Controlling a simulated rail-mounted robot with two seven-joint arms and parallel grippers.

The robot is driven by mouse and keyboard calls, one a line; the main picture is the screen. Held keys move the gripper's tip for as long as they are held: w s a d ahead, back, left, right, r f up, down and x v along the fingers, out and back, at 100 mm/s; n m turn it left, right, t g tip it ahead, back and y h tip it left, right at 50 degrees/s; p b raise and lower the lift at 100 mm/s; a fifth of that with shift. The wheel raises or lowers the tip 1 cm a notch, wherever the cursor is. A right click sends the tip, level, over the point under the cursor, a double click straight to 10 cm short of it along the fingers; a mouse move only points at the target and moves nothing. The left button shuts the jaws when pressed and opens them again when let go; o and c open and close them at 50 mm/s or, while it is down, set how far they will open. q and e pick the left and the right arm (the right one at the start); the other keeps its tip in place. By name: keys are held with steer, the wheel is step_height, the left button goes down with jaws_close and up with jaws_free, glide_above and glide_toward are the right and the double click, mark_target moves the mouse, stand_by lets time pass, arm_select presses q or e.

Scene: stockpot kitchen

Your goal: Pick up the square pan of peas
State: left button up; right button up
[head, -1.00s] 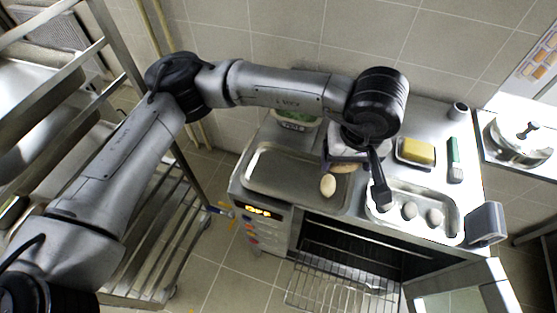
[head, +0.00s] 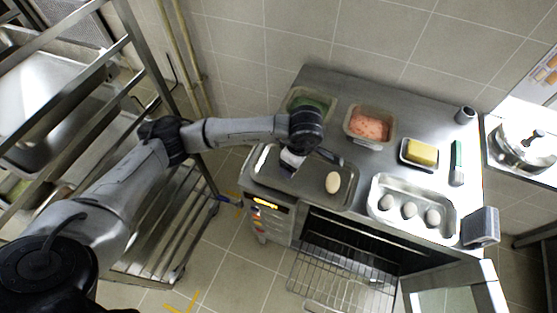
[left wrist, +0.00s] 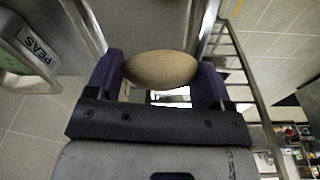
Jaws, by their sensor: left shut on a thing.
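The square pan of peas (head: 300,97) stands at the back left of the steel counter, partly hidden behind my left wrist. In the left wrist view its wall with the "PEAS" label (left wrist: 37,45) shows at the upper left, apart from the fingers. My left gripper (head: 291,160) is over the left part of the shallow tray (head: 262,178). In the left wrist view (left wrist: 160,75) its two purple fingers are shut on a brown potato-like oval (left wrist: 160,68). My right gripper is not in view.
A pale oval (head: 333,182) lies in the shallow tray.

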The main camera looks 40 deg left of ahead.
arm_select(q)
glide_above(278, 165)
step_height(278, 165, down, 4)
steer(key=shift+d, duration=0.15)
steer(key=shift+f, duration=2.05)
steer(key=shift+f, duration=0.1)
steer(key=o, duration=0.9)
steer(key=r, duration=0.4)
steer(key=d+r, duration=0.1)
steer(key=r, duration=0.7)
steer(key=shift+w+d+r, duration=0.1)
steer(key=shift+d, duration=0.15)
